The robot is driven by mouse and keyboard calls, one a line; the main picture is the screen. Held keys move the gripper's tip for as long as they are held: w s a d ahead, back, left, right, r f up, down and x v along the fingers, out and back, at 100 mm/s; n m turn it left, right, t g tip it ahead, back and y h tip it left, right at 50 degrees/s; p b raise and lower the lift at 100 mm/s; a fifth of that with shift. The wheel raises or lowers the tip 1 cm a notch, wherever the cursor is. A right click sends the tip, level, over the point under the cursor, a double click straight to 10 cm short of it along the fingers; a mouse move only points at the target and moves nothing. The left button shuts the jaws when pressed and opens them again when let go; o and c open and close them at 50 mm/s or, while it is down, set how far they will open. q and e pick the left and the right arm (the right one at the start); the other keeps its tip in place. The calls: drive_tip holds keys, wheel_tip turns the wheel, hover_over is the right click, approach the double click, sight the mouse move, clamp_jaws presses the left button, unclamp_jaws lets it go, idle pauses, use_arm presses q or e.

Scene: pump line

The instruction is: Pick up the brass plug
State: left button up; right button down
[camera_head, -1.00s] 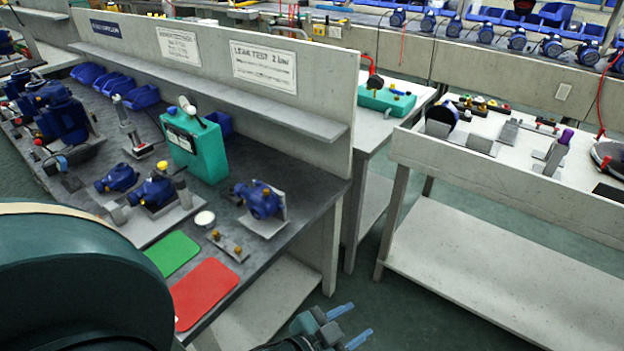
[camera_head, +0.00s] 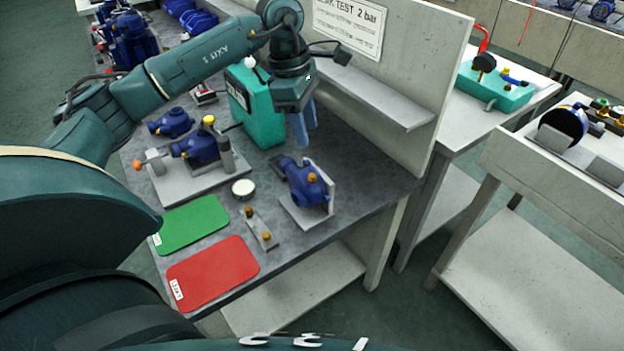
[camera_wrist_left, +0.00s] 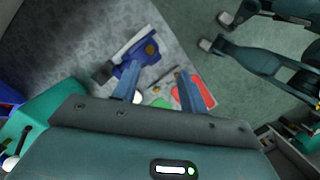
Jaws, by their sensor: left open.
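Small brass plugs stand on a narrow grey block (camera_head: 260,228) on the bench: one at its far end (camera_head: 248,210), one at its near end (camera_head: 266,237). Another brass-coloured piece (camera_head: 312,178) sits on the blue pump (camera_head: 303,188) on its grey bracket. The block shows small in the left wrist view (camera_wrist_left: 157,86), between the fingers. My left gripper (camera_head: 303,125) is open and empty, fingers down, above the bench behind the blue pump. In the left wrist view its two blue fingers (camera_wrist_left: 160,90) are apart, with the pump by the left one.
A red mat (camera_head: 213,272) and a green mat (camera_head: 193,224) lie at the bench's front. A white round cap (camera_head: 243,188) lies near the block. A teal tester (camera_head: 255,105) stands close left of my gripper; a shelf (camera_head: 380,92) and back panel rise behind.

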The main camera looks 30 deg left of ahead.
use_arm(q)
drive_tip(key=a, duration=0.2)
hover_over(312, 175)
drive_tip(key=s+a, duration=0.1)
drive_tip(key=a+x, duration=0.1)
drive_tip(key=x, duration=0.5)
drive_tip(key=shift+y, duration=0.3)
drive_tip(key=shift+w+d+f+p, duration=0.15)
drive_tip(key=shift+f+p, duration=0.25)
drive_tip(key=shift+f, duration=1.2)
drive_tip(key=shift+w+d+f+p, duration=0.15)
drive_tip(key=shift+f+p, duration=0.25)
drive_tip(key=shift+f, duration=1.2)
drive_tip(key=shift+c, duration=0.4)
clamp_jaws()
